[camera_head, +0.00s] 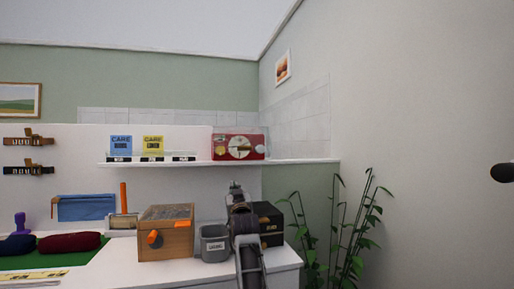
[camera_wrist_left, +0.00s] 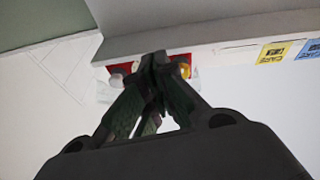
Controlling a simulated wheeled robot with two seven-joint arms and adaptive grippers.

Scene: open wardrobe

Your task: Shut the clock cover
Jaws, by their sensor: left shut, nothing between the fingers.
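The red clock (camera_head: 221,153) with a pale round dial stands at the right end of the white wall shelf in the head view. A clear cover (camera_head: 262,131) shows faintly around and above it; I cannot tell how far it is open. My left gripper (camera_head: 235,186) is shut and empty, below the shelf and apart from the clock, pointing up. In the left wrist view, the shut fingertips (camera_wrist_left: 155,60) overlap the red clock (camera_wrist_left: 122,70) and hide its middle. My right gripper is not in view.
The white shelf (camera_head: 300,161) also holds blue and yellow care cards (camera_head: 121,144). Below are a wooden box (camera_head: 165,240), a grey bin (camera_head: 214,245) and a black box (camera_head: 270,225) beside my left arm. A plant (camera_head: 340,230) stands at right.

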